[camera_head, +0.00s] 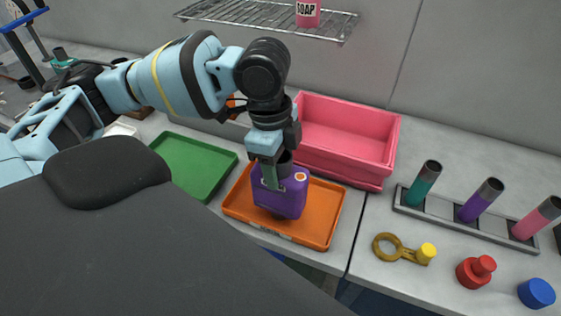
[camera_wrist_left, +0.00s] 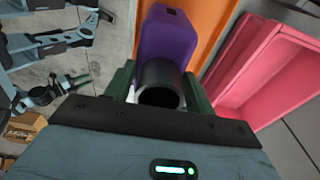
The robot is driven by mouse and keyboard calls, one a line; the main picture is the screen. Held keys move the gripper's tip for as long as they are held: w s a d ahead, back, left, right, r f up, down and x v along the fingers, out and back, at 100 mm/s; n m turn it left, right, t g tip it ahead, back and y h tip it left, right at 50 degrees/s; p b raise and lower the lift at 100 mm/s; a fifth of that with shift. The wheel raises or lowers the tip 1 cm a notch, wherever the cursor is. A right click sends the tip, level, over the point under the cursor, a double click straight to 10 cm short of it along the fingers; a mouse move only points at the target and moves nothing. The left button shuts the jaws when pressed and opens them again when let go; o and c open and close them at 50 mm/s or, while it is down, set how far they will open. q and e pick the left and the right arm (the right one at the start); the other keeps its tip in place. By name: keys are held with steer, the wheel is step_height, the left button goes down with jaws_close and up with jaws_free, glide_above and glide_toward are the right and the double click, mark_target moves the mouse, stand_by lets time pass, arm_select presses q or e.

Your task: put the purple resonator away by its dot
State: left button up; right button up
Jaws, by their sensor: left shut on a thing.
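The purple resonator (camera_head: 284,198) has a dark pipe neck on top and an orange dot on its upper side. My left gripper (camera_head: 270,172) is shut on its neck from above and holds it upright over the orange tray (camera_head: 326,213). I cannot tell whether its base touches the tray. In the left wrist view the resonator (camera_wrist_left: 168,42) shows with its dark neck between the fingers (camera_wrist_left: 158,88), the orange tray (camera_wrist_left: 208,25) behind it. A green tray (camera_head: 190,166) lies to the left, and a pink bin (camera_head: 345,170) stands behind. My right gripper is not in view.
To the right, a grey rack (camera_head: 463,226) holds teal, purple and pink tubes with dark tops. In front lie a yellow ring-shaped part (camera_head: 388,245), a red part (camera_head: 476,270) and a blue cap (camera_head: 536,293). A wire shelf (camera_head: 265,17) with a soap container (camera_head: 308,13) hangs above.

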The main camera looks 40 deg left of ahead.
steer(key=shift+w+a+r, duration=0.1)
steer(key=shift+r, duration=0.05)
arm_select(q)
steer(key=o, duration=0.9)
steer(key=shift+o, duration=0.2)
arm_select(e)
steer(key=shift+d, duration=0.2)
arm_select(q)
step_height(320, 180, up, 12)
steer(key=a+p, duration=0.1)
steer(key=shift+s+a+p, duration=0.15)
steer(key=shift+s+p, duration=0.05)
steer(key=shift+p, duration=0.2)
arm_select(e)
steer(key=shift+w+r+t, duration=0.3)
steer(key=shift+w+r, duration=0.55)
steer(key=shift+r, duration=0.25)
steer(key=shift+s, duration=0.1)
